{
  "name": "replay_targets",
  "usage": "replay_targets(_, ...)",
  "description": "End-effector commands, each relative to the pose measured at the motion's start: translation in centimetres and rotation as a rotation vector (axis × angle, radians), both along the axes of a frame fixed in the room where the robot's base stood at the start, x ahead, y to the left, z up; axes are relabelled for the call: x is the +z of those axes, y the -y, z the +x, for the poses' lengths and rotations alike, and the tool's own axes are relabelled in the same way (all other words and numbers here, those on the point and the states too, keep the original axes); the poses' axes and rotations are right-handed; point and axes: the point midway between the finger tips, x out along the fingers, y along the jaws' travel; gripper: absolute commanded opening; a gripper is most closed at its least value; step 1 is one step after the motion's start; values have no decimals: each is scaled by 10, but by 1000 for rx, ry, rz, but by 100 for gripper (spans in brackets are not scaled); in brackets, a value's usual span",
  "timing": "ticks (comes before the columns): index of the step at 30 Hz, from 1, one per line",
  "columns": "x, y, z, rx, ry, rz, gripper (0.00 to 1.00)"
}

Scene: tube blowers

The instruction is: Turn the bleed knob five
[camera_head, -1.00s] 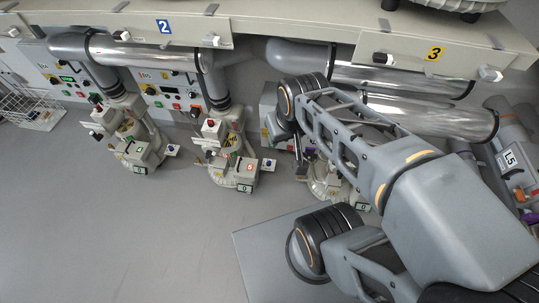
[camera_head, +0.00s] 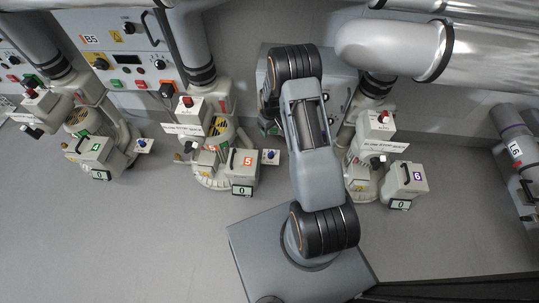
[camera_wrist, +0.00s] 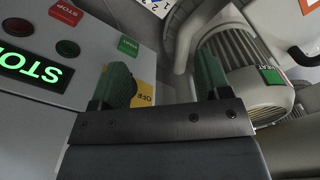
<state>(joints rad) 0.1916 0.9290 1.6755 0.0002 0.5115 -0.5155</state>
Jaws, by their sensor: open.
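Blower five (camera_head: 215,150) stands left of my arm in the head view, with a red 5 on its box (camera_head: 243,165). A small blue knob (camera_head: 270,155) sits on a plate at the right of that box; I take it as bleed knob five, but its lettering is too small to read. My gripper (camera_wrist: 163,82) is open, with two green fingers apart and nothing held. In the head view it is mostly hidden behind my arm. In the wrist view it faces a control panel (camera_wrist: 60,85) and a ribbed motor (camera_wrist: 238,62). I cannot identify the blue knob there.
The panel has a lit green STOP display (camera_wrist: 33,68) and a yellow OFF plate (camera_wrist: 145,88) behind the fingers. Blower four (camera_head: 90,150) stands at left and blower six (camera_head: 385,165) at right. Large pipes (camera_head: 400,50) run overhead. Floor at the front left is clear.

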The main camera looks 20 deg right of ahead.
Motion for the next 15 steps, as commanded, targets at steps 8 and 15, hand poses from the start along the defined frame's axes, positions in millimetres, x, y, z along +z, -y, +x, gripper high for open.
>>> replay_targets(8,-74,13,-5,13,-24,4,70)
replay_targets(15,-114,16,-7,10,-27,4,70)
